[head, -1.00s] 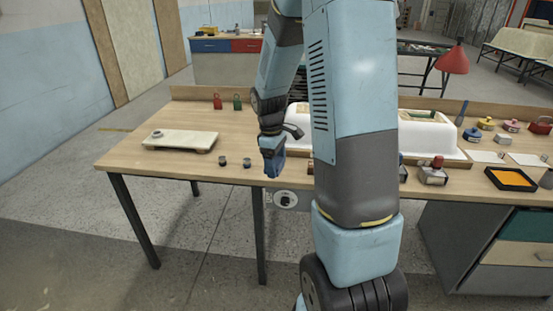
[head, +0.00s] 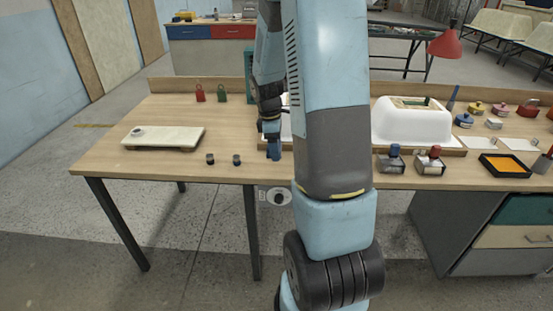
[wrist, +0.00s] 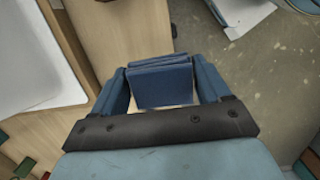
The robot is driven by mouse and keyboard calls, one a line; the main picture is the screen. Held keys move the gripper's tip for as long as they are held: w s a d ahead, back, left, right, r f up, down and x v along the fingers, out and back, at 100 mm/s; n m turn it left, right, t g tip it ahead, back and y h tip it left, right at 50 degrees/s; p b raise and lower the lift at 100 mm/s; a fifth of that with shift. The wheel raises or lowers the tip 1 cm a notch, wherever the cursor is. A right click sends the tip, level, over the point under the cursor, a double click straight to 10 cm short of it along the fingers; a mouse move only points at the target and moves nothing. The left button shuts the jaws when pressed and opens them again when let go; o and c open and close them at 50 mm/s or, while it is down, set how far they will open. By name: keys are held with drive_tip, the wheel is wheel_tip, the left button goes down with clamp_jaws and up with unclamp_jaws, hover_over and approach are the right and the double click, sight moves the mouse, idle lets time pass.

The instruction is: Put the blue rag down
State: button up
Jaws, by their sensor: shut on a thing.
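The blue rag (wrist: 165,87) is a folded, flat blue bundle held between the two blue fingers of my gripper (wrist: 161,90) in the wrist view. The fingers press it from its left and right sides. In the head view my gripper (head: 273,150) points down over the front part of the wooden table (head: 165,112), just right of two small dark cups. There the rag and the blue fingers are hard to tell apart. I cannot tell whether the rag touches the tabletop.
Two small dark cups (head: 236,160) stand at the front edge, left of my gripper. A pale slab (head: 164,137) lies further left. Red and green padlocks (head: 200,93) stand behind. A white tub shell (head: 412,122), bottles and an orange tray (head: 506,165) are on the right.

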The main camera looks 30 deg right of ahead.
hover_over(277, 166)
wheel_tip(277, 166, down, 6)
drive_tip(key=shift+w+a+r, duration=0.1)
drive_tip(key=shift+w+a, duration=0.05)
wheel_tip(277, 166, down, 3)
drive_tip(key=shift+w+f, duration=0.1)
drive_tip(key=shift+f, duration=0.1)
drive_tip(key=shift+f, duration=0.2)
